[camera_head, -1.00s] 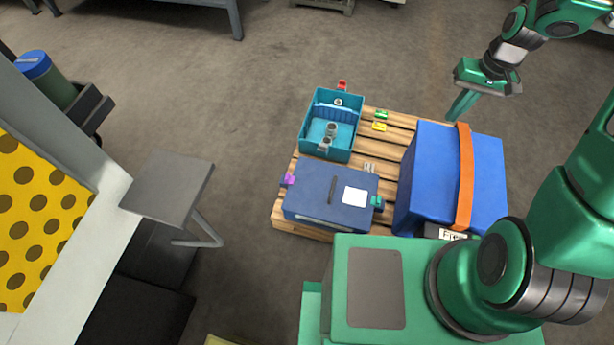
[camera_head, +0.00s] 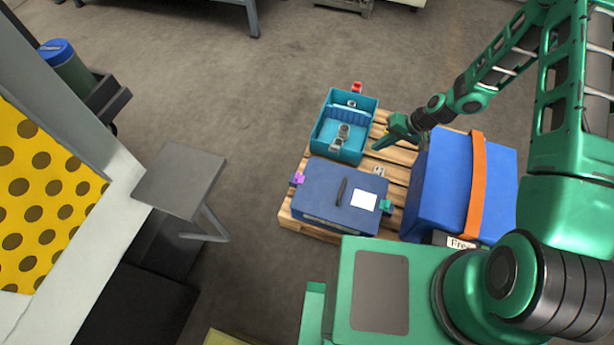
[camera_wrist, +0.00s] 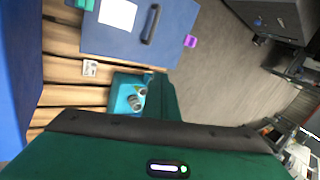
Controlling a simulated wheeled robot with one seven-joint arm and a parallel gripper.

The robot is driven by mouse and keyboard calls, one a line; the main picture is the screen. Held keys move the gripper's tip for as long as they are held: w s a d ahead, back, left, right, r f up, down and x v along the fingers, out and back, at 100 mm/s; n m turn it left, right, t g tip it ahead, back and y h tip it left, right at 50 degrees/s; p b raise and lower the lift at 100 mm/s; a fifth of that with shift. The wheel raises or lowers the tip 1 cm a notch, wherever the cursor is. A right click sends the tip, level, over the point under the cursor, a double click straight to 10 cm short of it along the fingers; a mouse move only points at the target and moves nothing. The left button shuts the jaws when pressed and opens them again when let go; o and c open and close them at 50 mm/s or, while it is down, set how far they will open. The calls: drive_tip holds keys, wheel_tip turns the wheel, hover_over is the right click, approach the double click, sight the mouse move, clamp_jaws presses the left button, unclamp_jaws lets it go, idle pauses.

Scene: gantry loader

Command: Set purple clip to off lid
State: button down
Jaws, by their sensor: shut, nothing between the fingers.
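The purple clip (camera_head: 297,179) sits at the left edge of the dark blue lidded box (camera_head: 325,203), by its lid. The clip also shows in the wrist view (camera_wrist: 190,41), at the box's right edge there. The lid carries a black handle (camera_head: 342,191) and a white label (camera_head: 364,200). A teal clip (camera_head: 386,207) sits at the box's right edge. My gripper (camera_head: 379,146) is shut and empty, beside the right side of the open teal bin, beyond the lidded box and apart from the purple clip. Its fingertips are hard to make out in the wrist view.
The boxes stand on a wooden pallet (camera_head: 400,157). The open teal bin (camera_head: 325,148) holds small grey parts and has a red clip (camera_head: 356,87) at its back. A tall blue box (camera_head: 448,190) with an orange strap stands right. A grey stand (camera_head: 180,180) is left; floor between is clear.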

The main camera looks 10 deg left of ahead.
sight(299, 177)
drive_tip(key=s+a+f+m+t+y, duration=0.1)
drive_tip(key=s+a+f, duration=0.4)
drive_tip(key=a+f, duration=0.8)
wheel_tip(299, 177, down, 3)
drive_tip(key=shift+s+a+r+m+y, duration=0.15)
drive_tip(key=shift+a+m+y, duration=0.25)
drive_tip(key=shift+m+y, duration=0.5)
drive_tip(key=x, duration=0.9)
drive_tip(key=shift+a, duration=0.15)
drive_tip(key=a, duration=0.3)
drive_tip(key=shift+w+a+f, duration=0.15)
drive_tip(key=shift+w+f, duration=0.1)
drive_tip(key=shift+w, duration=0.1)
drive_tip(key=shift+w+a, duration=0.15)
drive_tip(key=shift+a, duration=0.5)
